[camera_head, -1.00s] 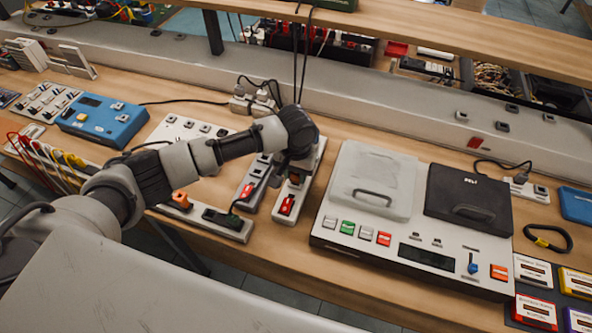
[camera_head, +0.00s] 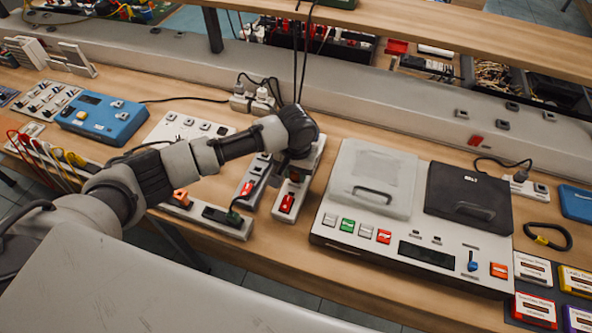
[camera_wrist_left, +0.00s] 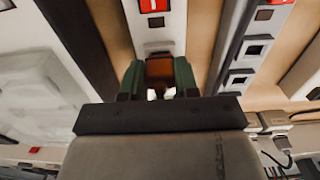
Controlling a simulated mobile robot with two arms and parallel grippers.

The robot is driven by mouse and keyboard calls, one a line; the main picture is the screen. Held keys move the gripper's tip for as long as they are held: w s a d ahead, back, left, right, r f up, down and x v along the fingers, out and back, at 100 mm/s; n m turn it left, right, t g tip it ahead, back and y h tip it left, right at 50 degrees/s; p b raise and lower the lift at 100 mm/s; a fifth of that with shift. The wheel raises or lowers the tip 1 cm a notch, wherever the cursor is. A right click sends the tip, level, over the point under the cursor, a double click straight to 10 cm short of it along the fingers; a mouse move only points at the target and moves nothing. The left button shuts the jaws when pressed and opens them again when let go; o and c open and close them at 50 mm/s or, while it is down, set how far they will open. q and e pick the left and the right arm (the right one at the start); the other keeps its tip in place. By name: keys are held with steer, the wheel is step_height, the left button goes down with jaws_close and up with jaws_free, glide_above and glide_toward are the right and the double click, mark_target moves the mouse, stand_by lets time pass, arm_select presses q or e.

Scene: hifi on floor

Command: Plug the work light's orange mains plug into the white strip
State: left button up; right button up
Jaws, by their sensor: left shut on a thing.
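The white strip (camera_head: 286,217) lies on the bench, under my left gripper (camera_head: 296,162), with a lit red switch at its near end. In the left wrist view the green fingers of my left gripper (camera_wrist_left: 159,72) are shut on the orange plug (camera_wrist_left: 159,68), which looks brownish in shadow. The plug is over the white strip (camera_wrist_left: 155,36), in line with it and beyond its red switch. The plug's pins are hidden, so I cannot tell whether they are in a socket. My right gripper is not in view.
A grey strip (camera_head: 250,200) with a red switch lies close on the left. A large grey device (camera_head: 345,232) with coloured buttons stands close on the right. White plugs with black cables (camera_head: 262,98) sit behind. A front strip holds an orange piece (camera_head: 181,198).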

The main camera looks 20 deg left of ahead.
arm_select(q)
steer(key=shift+f+p, duration=0.1)
steer(key=shift+p, duration=0.2)
stand_by(0.4)
steer(key=shift+f+p, duration=0.1)
steer(key=shift+p, duration=0.85)
stand_by(2.5)
steer(key=o, duration=1)
steer(key=shift+c, duration=0.2)
step_height(320, 180, up, 16)
steer(key=p, duration=0.5)
steer(key=shift+f, duration=0.15)
stand_by(0.3)
